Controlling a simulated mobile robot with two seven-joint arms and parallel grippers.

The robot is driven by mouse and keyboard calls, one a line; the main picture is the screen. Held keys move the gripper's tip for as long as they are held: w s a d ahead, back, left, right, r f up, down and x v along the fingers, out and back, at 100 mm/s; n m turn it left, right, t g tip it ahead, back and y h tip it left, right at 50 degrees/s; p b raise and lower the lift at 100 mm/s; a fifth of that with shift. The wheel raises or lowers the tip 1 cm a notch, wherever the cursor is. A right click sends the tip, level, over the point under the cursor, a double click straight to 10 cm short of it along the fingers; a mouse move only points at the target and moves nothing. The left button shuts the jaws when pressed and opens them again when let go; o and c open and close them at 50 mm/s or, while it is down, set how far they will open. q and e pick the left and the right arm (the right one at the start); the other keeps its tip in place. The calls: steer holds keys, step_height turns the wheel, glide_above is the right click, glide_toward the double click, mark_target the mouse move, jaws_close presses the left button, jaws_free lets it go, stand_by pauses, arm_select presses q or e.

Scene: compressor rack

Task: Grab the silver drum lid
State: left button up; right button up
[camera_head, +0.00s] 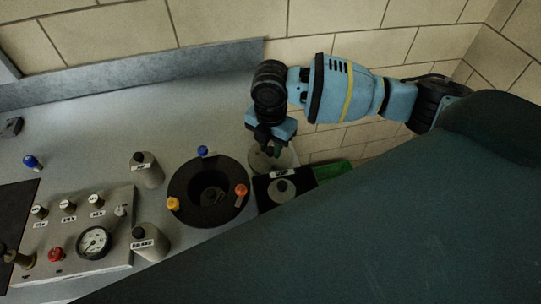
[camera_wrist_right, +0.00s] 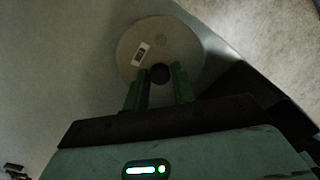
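The silver drum lid (camera_wrist_right: 185,45) is a flat round grey disc with a small label and a black knob (camera_wrist_right: 160,73). In the head view the lid (camera_head: 284,158) lies at the right end of the bench, partly hidden under my right gripper (camera_head: 268,148). In the right wrist view the two green fingers of this gripper (camera_wrist_right: 160,82) stand apart, one on each side of the knob. I cannot tell whether they touch it. The open dark drum (camera_head: 180,188) stands to the left of the lid. My left gripper is not in view.
A dark box (camera_head: 264,200) with a round silver, black-capped thing (camera_head: 281,187) sits in front of the lid. Two bottles (camera_head: 150,172) (camera_head: 152,247) and a gauge panel (camera_head: 70,262) stand farther left. A tiled wall (camera_head: 130,28) rises behind. My large dark arm link covers the lower right.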

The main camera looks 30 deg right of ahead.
mark_target(270, 150)
jaws_close()
steer(key=shift+r, duration=0.1)
step_height(270, 150, up, 10)
stand_by(0.5)
steer(key=shift+a, duration=0.15)
